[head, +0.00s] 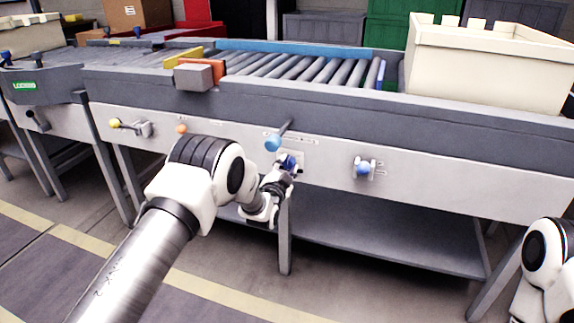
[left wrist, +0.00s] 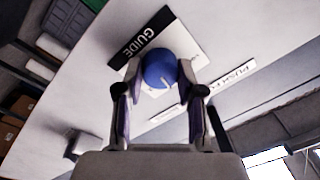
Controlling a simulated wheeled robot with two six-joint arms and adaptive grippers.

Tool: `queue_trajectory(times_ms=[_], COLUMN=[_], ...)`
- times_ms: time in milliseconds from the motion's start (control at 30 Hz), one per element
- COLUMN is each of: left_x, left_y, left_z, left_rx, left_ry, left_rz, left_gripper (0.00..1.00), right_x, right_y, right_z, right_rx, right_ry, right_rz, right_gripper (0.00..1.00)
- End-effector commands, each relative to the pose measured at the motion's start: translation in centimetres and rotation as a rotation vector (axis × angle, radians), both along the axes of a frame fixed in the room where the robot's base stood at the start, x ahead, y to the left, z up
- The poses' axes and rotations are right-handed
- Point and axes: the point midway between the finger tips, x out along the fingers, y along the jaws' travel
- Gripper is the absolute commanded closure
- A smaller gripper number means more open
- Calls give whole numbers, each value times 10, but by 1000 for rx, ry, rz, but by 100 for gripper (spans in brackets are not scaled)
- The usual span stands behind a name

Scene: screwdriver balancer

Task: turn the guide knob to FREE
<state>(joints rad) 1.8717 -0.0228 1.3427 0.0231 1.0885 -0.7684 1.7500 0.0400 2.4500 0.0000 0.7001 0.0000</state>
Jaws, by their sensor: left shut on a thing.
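The guide knob is a round blue knob (left wrist: 160,67) beside a black plate reading GUIDE (left wrist: 140,40) in the left wrist view. A small white mark shows on its face, near the gripper. My left gripper (left wrist: 158,98) is shut on the knob, a finger on each side. In the head view the knob (head: 287,161) is partly hidden behind my left gripper (head: 290,168), on the grey front panel of the conveyor. I cannot read a FREE mark. My right gripper is not in view; only part of my right arm shows at the lower right.
A light blue ball-ended lever (head: 273,142) sticks out just above and left of the knob. Another blue knob (head: 364,169) is to the right, a yellow-ended lever (head: 115,123) to the left. A cream crate (head: 480,70) stands on the conveyor at right.

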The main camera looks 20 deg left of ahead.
Motion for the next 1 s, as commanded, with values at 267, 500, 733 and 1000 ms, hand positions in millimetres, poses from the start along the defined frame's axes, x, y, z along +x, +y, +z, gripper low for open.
queue_trajectory(times_ms=[267, 500, 733, 1000], left_x=[0, 0, 0, 0], left_y=[0, 0, 0, 0], left_z=[0, -1, -1, -2], left_rx=[258, 449, 569, 624], left_ry=[-8, -15, -19, -21], left_rz=[-1, -1, -1, -1], left_gripper=[97, 97, 97, 97], right_x=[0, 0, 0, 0], right_y=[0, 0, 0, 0], right_z=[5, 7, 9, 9], right_rx=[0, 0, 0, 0], right_ry=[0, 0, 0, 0], right_rz=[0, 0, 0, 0], right_gripper=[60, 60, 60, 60])
